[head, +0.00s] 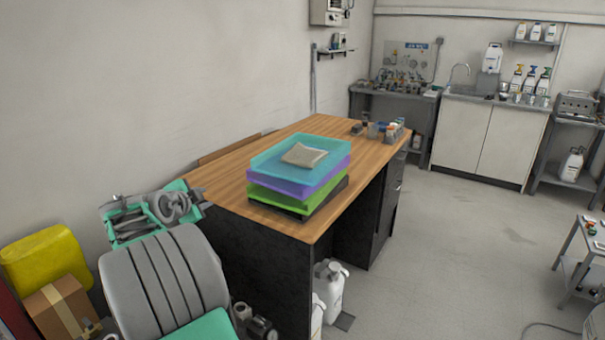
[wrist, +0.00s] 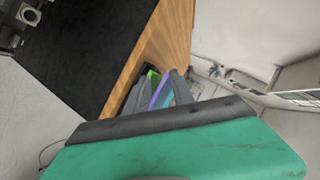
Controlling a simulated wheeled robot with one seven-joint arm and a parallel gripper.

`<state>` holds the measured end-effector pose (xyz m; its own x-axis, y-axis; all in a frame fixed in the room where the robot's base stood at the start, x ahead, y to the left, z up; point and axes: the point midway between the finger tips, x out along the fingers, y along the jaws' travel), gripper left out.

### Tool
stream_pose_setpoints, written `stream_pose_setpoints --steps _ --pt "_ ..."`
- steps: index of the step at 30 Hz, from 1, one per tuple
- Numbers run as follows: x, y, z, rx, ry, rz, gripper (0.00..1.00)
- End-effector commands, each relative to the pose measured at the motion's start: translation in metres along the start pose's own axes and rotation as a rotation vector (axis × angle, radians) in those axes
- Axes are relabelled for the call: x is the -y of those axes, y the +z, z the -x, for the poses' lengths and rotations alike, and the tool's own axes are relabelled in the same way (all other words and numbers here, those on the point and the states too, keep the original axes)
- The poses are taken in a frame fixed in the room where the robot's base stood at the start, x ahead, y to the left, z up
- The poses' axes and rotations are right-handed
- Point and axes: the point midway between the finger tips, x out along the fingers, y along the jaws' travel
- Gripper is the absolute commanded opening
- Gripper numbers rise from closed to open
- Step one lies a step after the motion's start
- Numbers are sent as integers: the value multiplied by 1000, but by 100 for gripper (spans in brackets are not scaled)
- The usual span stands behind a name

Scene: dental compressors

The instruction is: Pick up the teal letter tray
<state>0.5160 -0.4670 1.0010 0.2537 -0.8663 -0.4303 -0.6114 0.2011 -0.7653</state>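The teal letter tray (head: 262,162) is the top one of a stack on the wooden desk in the head view. A beige folded cloth or paper pad (head: 304,155) lies in it. Below it are a purple tray (head: 293,189), a lime green tray (head: 290,203) and a black tray (head: 318,204). In the wrist view, my gripper (wrist: 162,92) shows two grey fingers, apart, with nothing held between them. The stack shows small and tilted beyond the fingers, partly hidden by them. My gripper is apart from the trays.
The wooden desk (head: 230,184) has bare top around the stack. Small bottles and containers (head: 383,131) stand at its far end. White jugs (head: 331,287) stand on the floor beside it. A yellow container (head: 45,257) and a cardboard box (head: 63,308) are at lower left.

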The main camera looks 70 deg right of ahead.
Motion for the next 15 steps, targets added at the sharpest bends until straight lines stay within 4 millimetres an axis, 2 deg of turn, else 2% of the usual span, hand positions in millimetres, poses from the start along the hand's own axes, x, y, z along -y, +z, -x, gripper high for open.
stream_pose_setpoints --steps 1,3,4,6,7,11,15 --pt "-23 -31 -57 -151 -33 -173 29" --pt "-34 -81 -98 -324 -123 -380 29" --pt "-40 -98 -110 -380 -161 -446 29" --pt "-48 -128 -125 -472 -241 -553 29" --pt "-51 -137 -128 -498 -265 -583 29" --pt "-52 -159 -139 -542 -313 -637 29" --pt "-47 -176 -162 -541 -313 -639 29"
